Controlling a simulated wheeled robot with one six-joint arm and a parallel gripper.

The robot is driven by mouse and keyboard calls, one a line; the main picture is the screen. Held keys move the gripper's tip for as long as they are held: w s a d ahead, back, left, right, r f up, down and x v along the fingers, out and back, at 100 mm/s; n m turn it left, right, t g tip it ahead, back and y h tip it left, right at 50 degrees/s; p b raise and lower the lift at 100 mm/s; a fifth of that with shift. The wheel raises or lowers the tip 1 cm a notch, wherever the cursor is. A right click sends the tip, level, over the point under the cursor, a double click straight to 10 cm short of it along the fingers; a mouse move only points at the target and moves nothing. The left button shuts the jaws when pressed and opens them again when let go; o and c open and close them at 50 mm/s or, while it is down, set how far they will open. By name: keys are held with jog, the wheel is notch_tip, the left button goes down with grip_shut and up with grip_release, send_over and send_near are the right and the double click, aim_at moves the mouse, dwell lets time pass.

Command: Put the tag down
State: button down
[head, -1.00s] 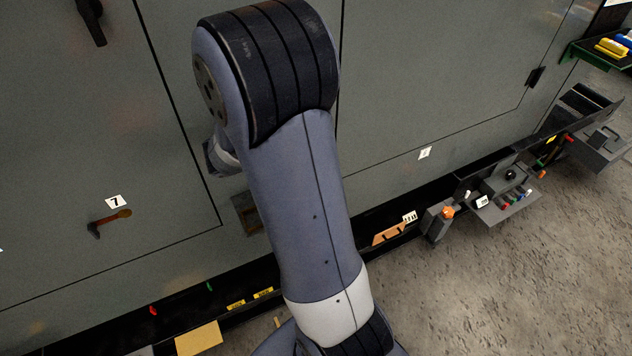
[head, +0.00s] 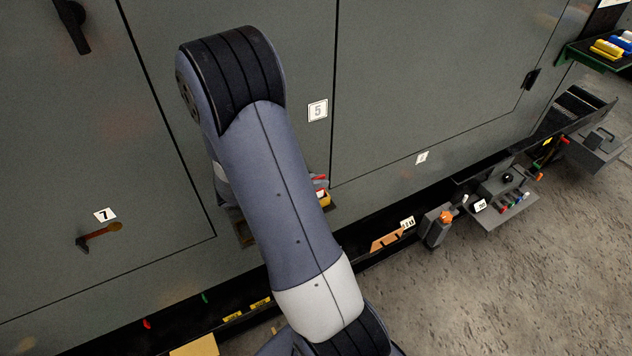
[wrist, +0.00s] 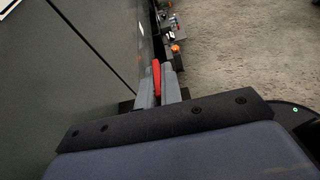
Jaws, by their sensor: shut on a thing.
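The tag (wrist: 156,76) shows as a narrow red strip between the two grey fingers of my gripper (wrist: 158,88) in the wrist view. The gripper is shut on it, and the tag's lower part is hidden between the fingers. In the head view, a small red bit of the tag (head: 320,178) shows just right of my arm, close in front of the cabinet. My arm hides most of the gripper there. A yellow piece (head: 325,200) shows just below the red bit; I cannot tell whether it touches the tag.
The grey cabinet (head: 420,80) stands close ahead, with a white "5" label (head: 318,110). A brown tray (head: 242,228) is partly hidden behind my arm. Along the cabinet's foot stand an orange-topped grey box (head: 438,226) and an orange-brown carrier (head: 388,240). The floor (head: 520,290) at right is clear.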

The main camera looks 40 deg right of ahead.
jog(key=shift+f, duration=0.15)
jog(key=c, duration=2)
grip_release()
jog(key=shift+f, duration=0.2)
jog(key=shift+c, duration=0.2)
jog(key=o, duration=0.5)
jog(key=shift+c, duration=0.2)
jog(key=shift+r, duration=0.1)
jog(key=shift+r, duration=0.2)
jog(key=v, duration=1.2)
